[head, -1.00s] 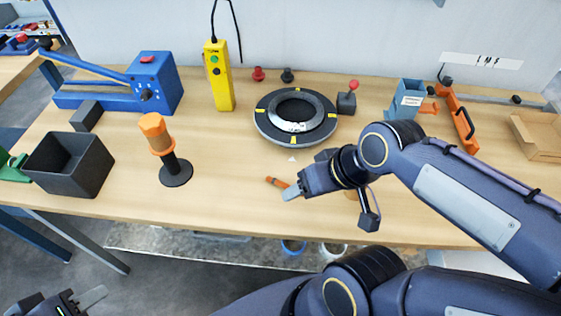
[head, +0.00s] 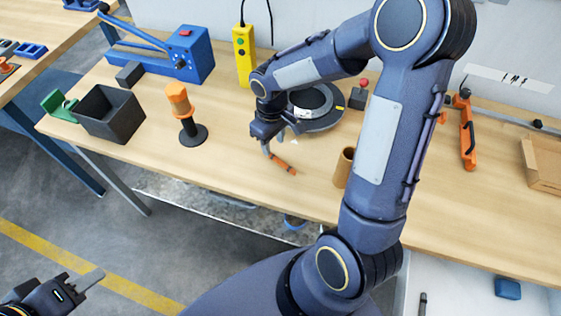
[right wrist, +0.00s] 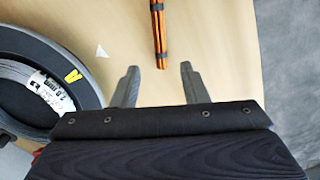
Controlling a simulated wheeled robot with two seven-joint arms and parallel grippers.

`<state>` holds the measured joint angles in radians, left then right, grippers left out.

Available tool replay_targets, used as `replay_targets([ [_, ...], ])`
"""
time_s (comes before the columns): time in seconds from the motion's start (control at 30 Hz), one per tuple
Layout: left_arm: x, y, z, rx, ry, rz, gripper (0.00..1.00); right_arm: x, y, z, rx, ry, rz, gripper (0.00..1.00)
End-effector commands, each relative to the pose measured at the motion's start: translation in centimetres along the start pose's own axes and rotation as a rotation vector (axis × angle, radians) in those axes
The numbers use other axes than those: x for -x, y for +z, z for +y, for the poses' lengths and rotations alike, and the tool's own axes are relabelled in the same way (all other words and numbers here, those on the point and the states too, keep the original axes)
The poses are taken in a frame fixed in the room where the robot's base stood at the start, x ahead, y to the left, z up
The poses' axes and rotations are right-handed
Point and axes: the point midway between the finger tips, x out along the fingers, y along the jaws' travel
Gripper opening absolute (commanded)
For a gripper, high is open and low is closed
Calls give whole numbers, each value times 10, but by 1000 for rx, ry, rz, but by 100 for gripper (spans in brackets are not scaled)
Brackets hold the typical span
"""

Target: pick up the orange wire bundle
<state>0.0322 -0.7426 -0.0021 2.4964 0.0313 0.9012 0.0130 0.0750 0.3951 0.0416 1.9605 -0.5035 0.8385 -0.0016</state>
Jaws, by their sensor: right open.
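The orange wire bundle (head: 283,165) lies on the workbench near its front edge. In the right wrist view the bundle (right wrist: 158,30) is a thin set of orange strands with dark bands, and its near end lies between the fingertips in the picture. My right gripper (head: 277,146) is just above and beside the bundle in the head view. Its two fingers (right wrist: 158,70) are spread apart with nothing held between them; contact with the bundle cannot be told. My left gripper (head: 88,281) is low at the left, off the bench; its finger opening is unclear.
A dark ring-shaped coil turntable (head: 325,112) is partly hidden behind my right arm. A tan cylinder (head: 343,167) stands right of the bundle. An orange roll on a black stand (head: 178,100) and a black bin (head: 110,116) stand to the left. The bench front is mostly clear.

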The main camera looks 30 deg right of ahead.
Motion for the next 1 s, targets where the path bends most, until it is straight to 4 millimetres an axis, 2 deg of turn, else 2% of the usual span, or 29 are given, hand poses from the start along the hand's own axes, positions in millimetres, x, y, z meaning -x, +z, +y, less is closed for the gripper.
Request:
replay_targets([
  [0.3, 8, -4, 4, 0, 0, 0, 36, -44, 2, -2, -1, -3, -4, 40],
  [0.4, 9, -4, 4, 0, 0, 0, 36, -51, 2, -1, -1, -2, -2, 40],
  [0.63, 8, -4, 4, 0, 0, 0, 36, -52, 1, -1, -1, -1, 0, 40],
  [0.93, 8, -4, 4, 0, 0, 0, 36, -52, 1, -1, -1, -1, 0, 1],
  [1.0, 8, -4, 4, 0, 0, 0, 36, -52, 1, -1, -1, -1, 0, 0],
])
